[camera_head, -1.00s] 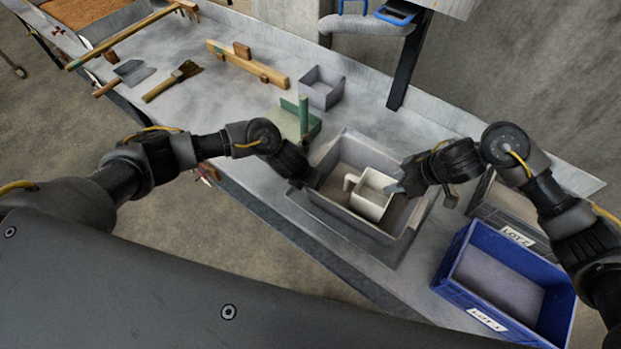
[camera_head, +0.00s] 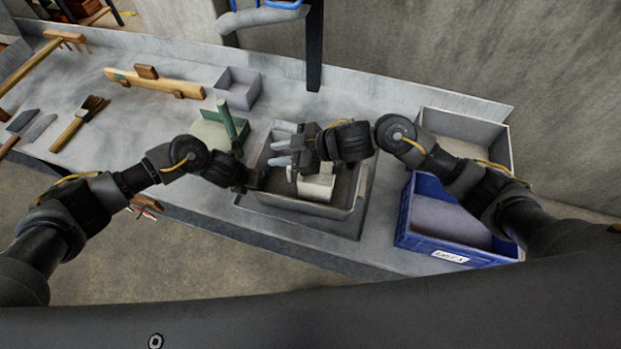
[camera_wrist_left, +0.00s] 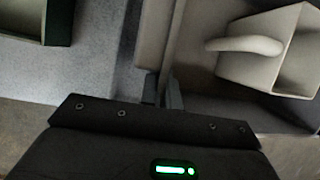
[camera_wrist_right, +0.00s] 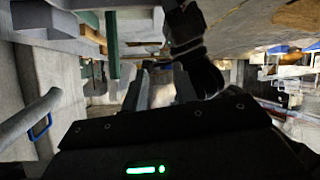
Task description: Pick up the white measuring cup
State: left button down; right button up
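The white measuring cup (camera_head: 318,184) stands inside the grey bin (camera_head: 345,212) and is partly hidden by my right gripper. The left wrist view shows the cup's open box shape and handle (camera_wrist_left: 245,45). My right gripper (camera_head: 284,152) is above the cup, apart from it, with its fingers pointing left. It is open and empty, with a clear gap between the fingers in the right wrist view (camera_wrist_right: 160,88). My left gripper (camera_head: 258,181) is at the bin's left wall. In the left wrist view its fingers (camera_wrist_left: 162,92) are close together on the wall's rim.
A green dustpan-like piece (camera_head: 212,132) and a small grey box (camera_head: 238,88) stand left of the bin. A blue crate (camera_head: 450,250) and a grey crate (camera_head: 465,125) stand right. A wooden bar (camera_head: 155,83) and brush (camera_head: 80,122) lie farther left.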

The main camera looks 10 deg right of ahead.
jog(key=a+r+m+t+y, duration=0.3)
jog(key=a+r+t, duration=0.2)
jog(key=a, duration=0.1)
jog(key=s+d+f+m+t+h, duration=0.1)
jog(key=s+d+f+m+h, duration=0.2)
jog(key=d+f+m+h, duration=0.1)
jog(key=s+d+f+m+t+h, duration=0.1)
jog(key=s+d+f+m+h, duration=0.2)
jog(key=d+f+m+h, duration=0.2)
jog(key=s+d+f+m+t+h, duration=0.2)
jog(key=s+d+f+m+h, duration=0.1)
jog(key=d+m+h, duration=0.5)
jog(key=shift+s+d+f+h, duration=0.1)
jog(key=shift+d+f+h, duration=0.05)
jog(key=shift+f+h, duration=0.3)
jog(key=shift+s+d+f+h, duration=0.1)
jog(key=shift+d+f+h, duration=0.05)
jog(key=shift+f+h, duration=0.25)
jog(key=shift+a+x, duration=0.15)
jog(key=shift+x, duration=2.9)
jog(key=shift+a+x, duration=0.2)
jog(key=shift+x, duration=2.9)
jog(key=shift+c, duration=0.2)
grip_shut()
